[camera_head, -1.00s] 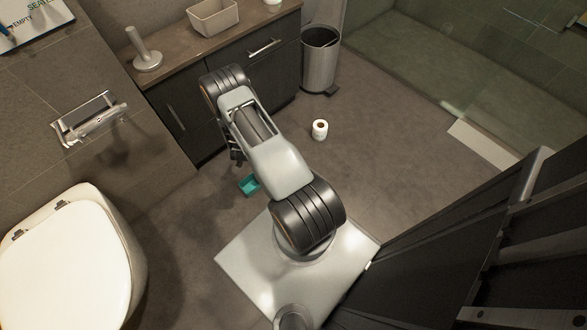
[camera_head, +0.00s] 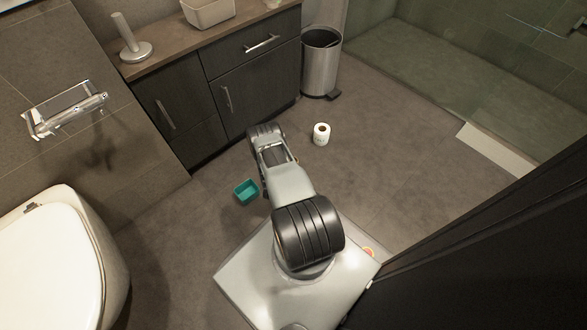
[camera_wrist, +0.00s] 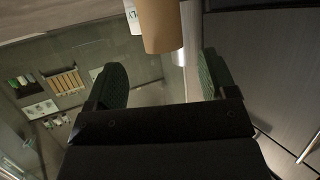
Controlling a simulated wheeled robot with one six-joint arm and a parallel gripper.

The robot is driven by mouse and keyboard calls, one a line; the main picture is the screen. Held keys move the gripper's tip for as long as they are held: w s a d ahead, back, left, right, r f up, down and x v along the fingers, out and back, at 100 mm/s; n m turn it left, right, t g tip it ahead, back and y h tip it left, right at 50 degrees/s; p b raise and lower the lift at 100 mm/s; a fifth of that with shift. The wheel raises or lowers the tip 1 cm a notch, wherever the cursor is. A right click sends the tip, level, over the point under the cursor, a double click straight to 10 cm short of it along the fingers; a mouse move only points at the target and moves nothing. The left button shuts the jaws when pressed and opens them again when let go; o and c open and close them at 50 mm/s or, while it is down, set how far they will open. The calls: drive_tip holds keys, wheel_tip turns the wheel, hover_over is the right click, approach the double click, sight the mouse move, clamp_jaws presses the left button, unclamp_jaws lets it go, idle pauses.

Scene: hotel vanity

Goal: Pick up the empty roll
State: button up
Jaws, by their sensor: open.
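The empty roll is a bare brown cardboard tube (camera_wrist: 160,22) at the top of the wrist view. It is close, in line with the gap between the fingers and seems to lie just beyond their tips. My gripper (camera_wrist: 163,72) is open, with dark green pads on either side of the gap and nothing held between them. In the head view my arm hides the gripper and nearly all of the tube; only a small brown bit (camera_head: 296,159) shows at the arm's right edge.
A white paper roll (camera_head: 321,134) stands on the floor past the arm. A teal box (camera_head: 246,192) sits on the floor left of the arm. The dark cabinet (camera_head: 250,95) and a metal bin (camera_head: 321,70) stand behind. The floor on the right is clear.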

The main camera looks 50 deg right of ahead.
drive_tip(key=b+x, duration=0.1)
drive_tip(key=x, duration=0.1)
drive_tip(key=b+x, duration=0.1)
drive_tip(key=x, duration=0.1)
drive_tip(key=b+x, duration=0.1)
drive_tip(key=x, duration=0.1)
drive_tip(key=shift+a+f, duration=0.2)
drive_tip(key=shift+f, duration=0.05)
drive_tip(key=shift+w+d+b, duration=0.15)
drive_tip(key=shift+d+b, duration=0.05)
drive_tip(key=shift+b, duration=0.1)
drive_tip(key=c, duration=1)
drive_tip(key=shift+r, duration=0.1)
